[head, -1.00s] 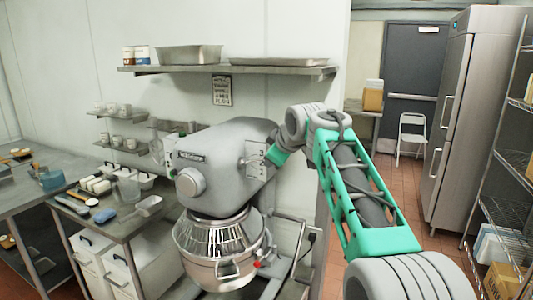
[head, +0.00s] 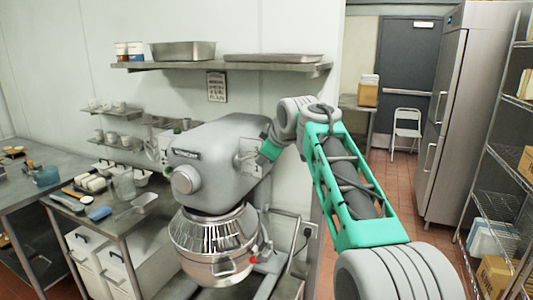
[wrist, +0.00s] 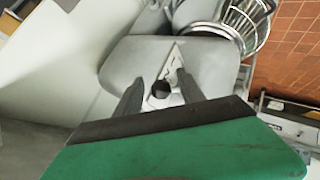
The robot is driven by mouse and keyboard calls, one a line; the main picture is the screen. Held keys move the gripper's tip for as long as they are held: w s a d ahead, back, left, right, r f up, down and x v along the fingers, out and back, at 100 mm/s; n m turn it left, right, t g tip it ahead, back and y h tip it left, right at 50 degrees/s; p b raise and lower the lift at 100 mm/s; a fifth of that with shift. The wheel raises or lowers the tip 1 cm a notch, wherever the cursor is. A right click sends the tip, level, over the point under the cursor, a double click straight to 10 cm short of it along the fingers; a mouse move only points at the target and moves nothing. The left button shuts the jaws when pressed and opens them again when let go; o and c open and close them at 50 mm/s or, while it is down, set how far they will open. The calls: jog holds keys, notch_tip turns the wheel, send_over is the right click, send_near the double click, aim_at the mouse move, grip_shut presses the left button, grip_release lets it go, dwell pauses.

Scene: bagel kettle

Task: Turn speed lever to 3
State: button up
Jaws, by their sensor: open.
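The grey mixer (head: 215,165) stands in the middle of the head view. A pale speed plate (head: 246,158) is on the side of its head; the plate also shows in the wrist view (wrist: 174,70). The speed lever's dark round knob (wrist: 160,89) sits at the lower part of the plate. My gripper (head: 256,158) is at the plate. In the wrist view my gripper (wrist: 159,82) is open, with one finger on each side of the knob. Contact with the knob is not clear. The number the lever points to is too small to read.
The mixer bowl with its wire guard (head: 212,235) is below the head. A wall shelf (head: 225,65) with metal pans is behind. A steel table (head: 120,215) with tools stands left. A fridge (head: 450,115) and wire rack (head: 500,200) are right, with open tiled floor between.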

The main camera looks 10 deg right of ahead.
jog(key=b+v, duration=0.1)
jog(key=v, duration=0.6)
jog(key=shift+s+r+b, duration=0.25)
jog(key=shift+s+b, duration=0.05)
jog(key=shift+b, duration=0.05)
